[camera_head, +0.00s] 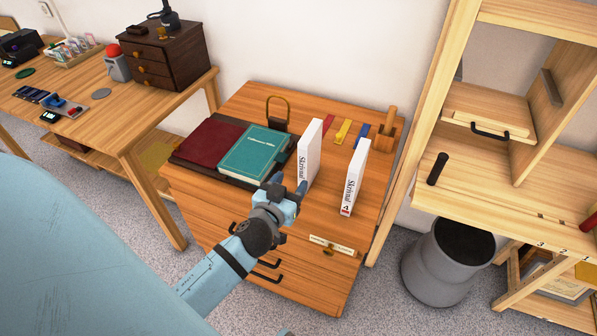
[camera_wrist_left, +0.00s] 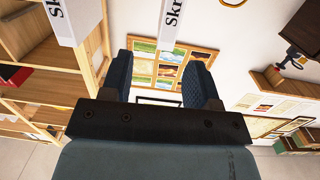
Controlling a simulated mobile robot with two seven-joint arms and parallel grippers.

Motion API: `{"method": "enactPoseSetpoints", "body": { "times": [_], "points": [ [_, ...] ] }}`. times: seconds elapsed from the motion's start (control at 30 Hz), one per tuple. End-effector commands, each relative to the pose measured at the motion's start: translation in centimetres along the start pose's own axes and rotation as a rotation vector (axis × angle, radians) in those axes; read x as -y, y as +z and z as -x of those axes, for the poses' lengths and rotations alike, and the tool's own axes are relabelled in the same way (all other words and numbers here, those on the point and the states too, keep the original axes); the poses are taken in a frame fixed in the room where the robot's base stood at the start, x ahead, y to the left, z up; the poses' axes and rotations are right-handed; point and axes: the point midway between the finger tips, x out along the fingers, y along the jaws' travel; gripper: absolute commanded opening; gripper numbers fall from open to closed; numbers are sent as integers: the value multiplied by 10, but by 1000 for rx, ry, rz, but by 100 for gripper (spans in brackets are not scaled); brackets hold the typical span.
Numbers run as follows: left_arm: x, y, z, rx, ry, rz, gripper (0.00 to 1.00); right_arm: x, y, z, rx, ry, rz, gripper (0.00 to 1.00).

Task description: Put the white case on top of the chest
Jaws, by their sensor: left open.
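Two white cases with dark lettering stand upright on a wooden drawer chest (camera_head: 215,196). One, the left white case (camera_head: 310,148), is in the middle of the top; the other, the right white case (camera_head: 354,178), stands to its right. My left gripper (camera_head: 289,186) is open and empty, just in front of the left case in the head view. In the left wrist view, one white case (camera_wrist_left: 172,16) shows ahead between the open fingers (camera_wrist_left: 158,80), and another white case (camera_wrist_left: 75,20) shows to the left. A small dark drawer chest (camera_head: 165,55) stands on the desk.
A teal book (camera_head: 254,152) and a dark red book (camera_head: 208,143) lie left of the cases. A grey bin (camera_head: 448,262) and wooden shelving (camera_head: 500,190) stand at right. The desk (camera_head: 130,115) is at left.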

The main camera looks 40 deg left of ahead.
Motion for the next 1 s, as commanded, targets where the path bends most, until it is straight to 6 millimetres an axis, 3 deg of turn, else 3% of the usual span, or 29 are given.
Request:
{"method": "enactPoseSetpoints", "body": {
  "times": [0.2, 0.3, 0.4, 0.53, 0.8, 0.87, 1.0],
  "points": [
    [-54, 92, 67, 314, 195, -42, 55, 0, 2, 0, 5, 0, 1, 43],
    [-79, 122, 102, 427, 307, -58, 55, -1, 4, -1, 7, 0, 4, 43],
    [-97, 141, 130, 498, 397, -65, 55, -2, 5, 0, 10, 0, 8, 43],
    [-109, 151, 147, 534, 458, -69, 55, -4, 6, 0, 12, 2, 13, 43],
    [-110, 151, 149, 537, 465, -70, 55, -5, 5, 0, 12, 3, 11, 43],
    [-110, 147, 149, 537, 465, -71, 55, -4, 2, 2, 12, 3, 10, 43],
    [-108, 119, 152, 533, 464, -79, 55, -1, -22, 19, 11, 5, 13, 43]
  ]
}}
